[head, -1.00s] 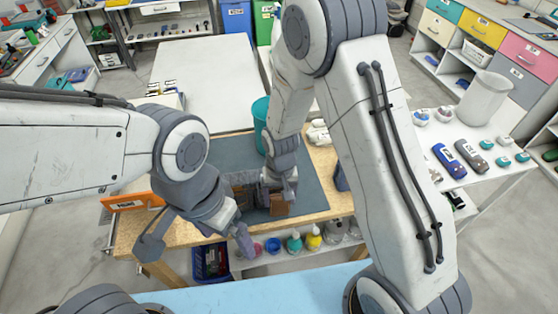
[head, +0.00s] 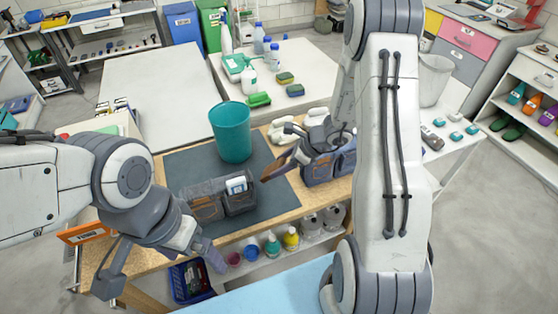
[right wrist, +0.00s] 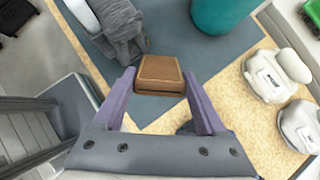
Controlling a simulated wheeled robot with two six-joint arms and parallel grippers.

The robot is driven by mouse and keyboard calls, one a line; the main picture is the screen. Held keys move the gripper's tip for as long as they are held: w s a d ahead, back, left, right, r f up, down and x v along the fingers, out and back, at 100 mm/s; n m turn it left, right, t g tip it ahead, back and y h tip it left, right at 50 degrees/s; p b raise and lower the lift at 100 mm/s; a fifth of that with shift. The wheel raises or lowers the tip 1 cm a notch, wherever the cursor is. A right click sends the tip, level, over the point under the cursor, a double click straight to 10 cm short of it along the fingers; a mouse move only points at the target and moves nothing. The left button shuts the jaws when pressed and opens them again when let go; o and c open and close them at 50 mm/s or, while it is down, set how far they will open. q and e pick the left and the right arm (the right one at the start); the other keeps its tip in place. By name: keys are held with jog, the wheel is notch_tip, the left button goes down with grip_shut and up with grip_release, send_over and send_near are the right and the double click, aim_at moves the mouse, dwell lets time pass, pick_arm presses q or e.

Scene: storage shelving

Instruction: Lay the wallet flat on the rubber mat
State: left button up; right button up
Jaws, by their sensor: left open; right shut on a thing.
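The brown wallet (head: 275,168) is held in my right gripper (head: 290,158), above the right part of the dark rubber mat (head: 185,162). In the right wrist view the wallet (right wrist: 160,73) sits between the two purple fingers, with the mat (right wrist: 225,65) behind it. A dark pouch (head: 238,200) with brown-trimmed pockets and a white item inside stands on the front of the mat. My left gripper (head: 208,252) is open and empty, low at the table's front edge, left of the pouch.
A teal bucket (head: 231,135) stands on the back of the mat. A denim pouch (head: 322,168) and white shoe-like items (head: 288,130) are to the right. Bottles (head: 290,238) sit on a shelf below the front edge.

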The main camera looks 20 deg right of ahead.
jog(key=shift+w+d+m+t, duration=0.3)
jog(key=shift+d+m, duration=0.05)
jog(key=shift+m, duration=0.15)
jog(key=shift+f+b, duration=2.2)
jog(key=shift+f, duration=0.95)
jog(key=o, duration=1.3)
jog(key=v, duration=1)
jog(key=shift+s+r, duration=0.1)
jog(key=shift+r, duration=0.15)
jog(key=shift+a+f, duration=0.1)
jog(key=x, duration=0.9)
jog(key=shift+w+a+f, duration=0.1)
jog(key=shift+w+f, duration=0.1)
jog(key=shift+f, duration=0.15)
notch_tip(320, 180, up, 4)
jog(key=p, duration=0.3)
jog(key=shift+w, duration=0.15)
